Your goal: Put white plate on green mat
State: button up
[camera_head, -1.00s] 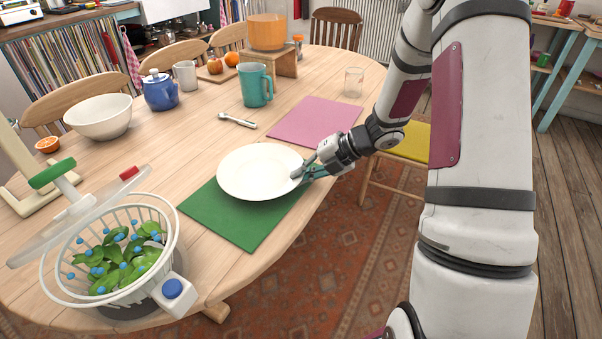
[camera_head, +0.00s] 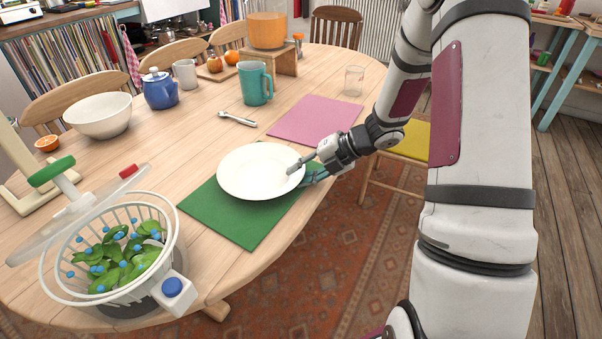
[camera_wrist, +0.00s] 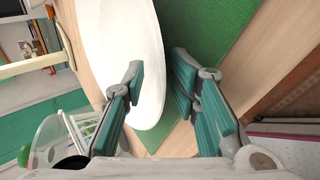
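The white plate (camera_head: 258,172) lies over the back-left part of the green mat (camera_head: 243,222). Part of its left and far rim reaches past the mat over the wood. My gripper (camera_head: 304,172) is at the plate's right rim, with one finger over the plate and the other lower at its outer side. In the wrist view, my gripper (camera_wrist: 157,88) has its teal fingers spread apart. The plate (camera_wrist: 122,55) shows between and beyond them, with its rim between the fingers. The green mat (camera_wrist: 205,30) shows to the right. I cannot tell whether a finger touches the plate.
A salad spinner (camera_head: 118,255) with leaves stands at the front left. A pink mat (camera_head: 316,121), a teal mug (camera_head: 257,83), a glass (camera_head: 354,81) and a white bowl (camera_head: 99,116) stand farther back. A spoon-like utensil (camera_head: 237,119) lies behind the plate.

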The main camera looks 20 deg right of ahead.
jog(key=shift+s, duration=0.1)
jog(key=shift+v, duration=4)
jog(key=shift+c, duration=0.4)
grip_shut()
